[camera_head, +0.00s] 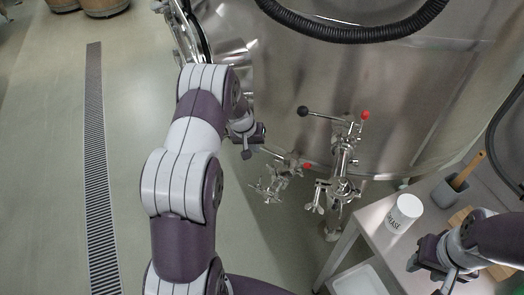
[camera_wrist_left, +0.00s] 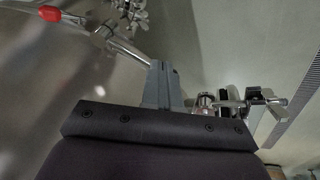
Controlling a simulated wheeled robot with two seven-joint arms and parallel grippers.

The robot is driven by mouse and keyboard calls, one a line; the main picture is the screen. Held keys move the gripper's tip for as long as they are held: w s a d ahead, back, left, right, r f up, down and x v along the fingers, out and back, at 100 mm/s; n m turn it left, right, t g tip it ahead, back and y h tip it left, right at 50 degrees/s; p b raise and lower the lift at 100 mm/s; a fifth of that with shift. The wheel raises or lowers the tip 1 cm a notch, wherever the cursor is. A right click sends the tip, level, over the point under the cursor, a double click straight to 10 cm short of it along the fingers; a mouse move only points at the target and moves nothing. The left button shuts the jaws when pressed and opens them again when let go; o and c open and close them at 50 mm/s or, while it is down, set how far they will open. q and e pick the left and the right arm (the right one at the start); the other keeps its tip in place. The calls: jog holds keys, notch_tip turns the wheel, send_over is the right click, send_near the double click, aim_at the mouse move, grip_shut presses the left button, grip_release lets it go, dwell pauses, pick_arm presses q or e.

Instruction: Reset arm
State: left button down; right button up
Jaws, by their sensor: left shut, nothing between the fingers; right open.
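My left arm reaches up the middle of the head view, and its gripper (camera_head: 247,150) is beside the steel vat (camera_head: 300,90), left of the valves. In the left wrist view the gripper (camera_wrist_left: 163,80) shows its fingers together with nothing between them. A valve (camera_head: 345,160) with a black-knobbed handle and a red tip stands on the vat. A lower valve (camera_head: 275,180) with a red tip is nearer my left gripper. A red tip (camera_wrist_left: 38,14) also shows in the left wrist view. My right gripper (camera_head: 430,274) is open and empty at the lower right, over the table.
The steel table (camera_head: 362,232) at the lower right bears a white cylinder (camera_head: 404,212) and a grey cup (camera_head: 450,190) with a wooden handle in it. A black hose (camera_head: 350,32) crosses the vat.

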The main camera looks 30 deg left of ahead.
pick_arm(q)
jog(key=shift+v, duration=0.95)
jog(key=s+d+r+m, duration=0.1)
jog(key=s+d+r, duration=0.3)
jog(key=s, duration=0.3)
jog(key=s+d+r+m+g, duration=0.1)
jog(key=s+d+r, duration=0.4)
jog(key=s, duration=0.3)
jog(key=s+d+r+m+y, duration=0.1)
jog(key=s+d+r, duration=0.3)
jog(key=s, duration=0.4)
jog(key=shift+d+r+m+g, duration=0.2)
jog(key=shift+d+m+g, duration=0.2)
jog(key=shift+d+m, duration=0.1)
